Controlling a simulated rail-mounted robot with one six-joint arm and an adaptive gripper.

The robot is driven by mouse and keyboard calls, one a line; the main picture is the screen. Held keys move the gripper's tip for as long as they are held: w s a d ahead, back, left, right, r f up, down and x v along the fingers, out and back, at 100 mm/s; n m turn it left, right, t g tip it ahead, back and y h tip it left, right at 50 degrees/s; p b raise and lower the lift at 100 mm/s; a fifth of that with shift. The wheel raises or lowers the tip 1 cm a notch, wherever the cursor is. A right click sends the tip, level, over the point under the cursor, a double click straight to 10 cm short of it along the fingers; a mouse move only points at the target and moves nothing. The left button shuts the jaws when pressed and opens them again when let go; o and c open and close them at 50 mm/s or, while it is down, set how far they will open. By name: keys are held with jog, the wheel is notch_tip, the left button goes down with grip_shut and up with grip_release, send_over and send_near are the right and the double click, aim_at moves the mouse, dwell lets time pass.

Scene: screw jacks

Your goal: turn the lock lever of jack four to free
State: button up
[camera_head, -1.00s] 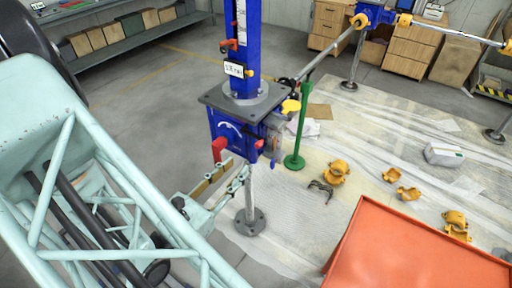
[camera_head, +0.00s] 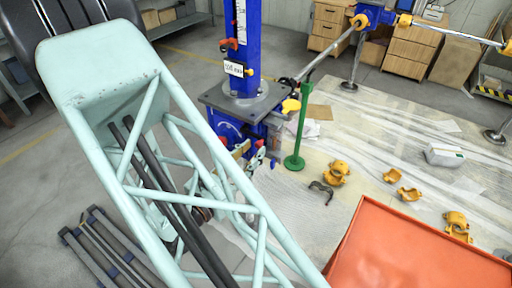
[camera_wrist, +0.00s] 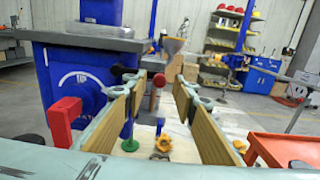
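A blue screw jack (camera_head: 229,131) stands under a dark plate, with a blue column above it. No jack number is readable. A red lever-like part (camera_wrist: 65,122) sits beside its blue face in the wrist view, left of my left finger. A dark red knob (camera_wrist: 158,80) on a grey stem shows between my fingers, apparently untouched. I cannot tell which is the lock lever. My gripper (camera_wrist: 160,95) is open, its tan-padded fingers apart; in the head view it (camera_head: 250,152) is close against the jack's lower right side. My arm hides part of the jack.
A green stand (camera_head: 294,161) is just right of the jack. An orange-red surface (camera_head: 410,255) fills the lower right. Yellow clamps (camera_head: 336,172) lie on the sheet-covered floor.

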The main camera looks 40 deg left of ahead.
jog(key=shift+w, duration=1.3)
jog(key=shift+a, duration=0.1)
grip_shut()
